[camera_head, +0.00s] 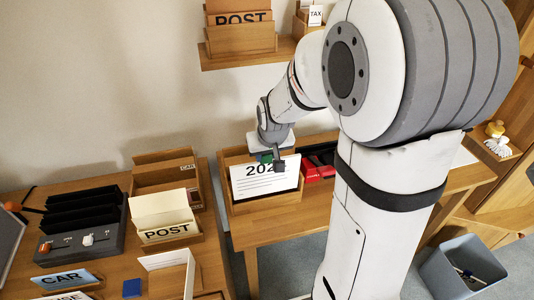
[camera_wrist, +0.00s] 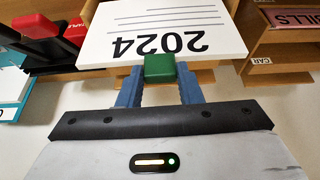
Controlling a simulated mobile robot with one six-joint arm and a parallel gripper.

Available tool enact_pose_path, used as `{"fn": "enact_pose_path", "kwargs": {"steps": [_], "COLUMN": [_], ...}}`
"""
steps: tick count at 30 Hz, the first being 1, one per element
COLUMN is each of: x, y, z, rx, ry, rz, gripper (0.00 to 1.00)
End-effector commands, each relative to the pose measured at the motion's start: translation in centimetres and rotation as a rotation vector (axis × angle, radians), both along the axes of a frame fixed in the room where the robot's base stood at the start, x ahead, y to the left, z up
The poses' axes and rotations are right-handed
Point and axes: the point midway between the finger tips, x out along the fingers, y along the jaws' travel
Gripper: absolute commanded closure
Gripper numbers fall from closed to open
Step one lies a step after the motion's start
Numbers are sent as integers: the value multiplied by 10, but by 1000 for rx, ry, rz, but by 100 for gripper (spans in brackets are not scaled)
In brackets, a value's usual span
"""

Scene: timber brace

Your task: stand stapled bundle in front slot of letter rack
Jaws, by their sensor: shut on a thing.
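A thick white bundle (camera_head: 264,186) marked "2024" with printed lines is at my gripper (camera_head: 272,162). In the wrist view the bundle (camera_wrist: 120,45) appears upside down, with a green block (camera_wrist: 159,68) at its near edge. The blue fingers of my gripper (camera_wrist: 160,85) are shut on this green block. In the head view the bundle leans back, with its lower part at a wooden rack (camera_head: 265,208) on the desk. The rack's front wall shows below the bundle. Whether the bundle rests on the rack floor or hangs above it, I cannot tell.
A shelf (camera_head: 240,56) with another POST rack is above. A grey bin (camera_head: 462,270) stands at lower right.

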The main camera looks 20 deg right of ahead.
Motion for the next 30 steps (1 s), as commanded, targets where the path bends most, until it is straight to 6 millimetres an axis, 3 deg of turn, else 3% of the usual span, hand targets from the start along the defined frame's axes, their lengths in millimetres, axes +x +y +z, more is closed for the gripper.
{"fn": "enact_pose_path", "kwargs": {"steps": [30], "x": [0], "y": [0], "z": [-36], "rx": [0], "ry": [-1], "rz": [0], "gripper": [100]}}
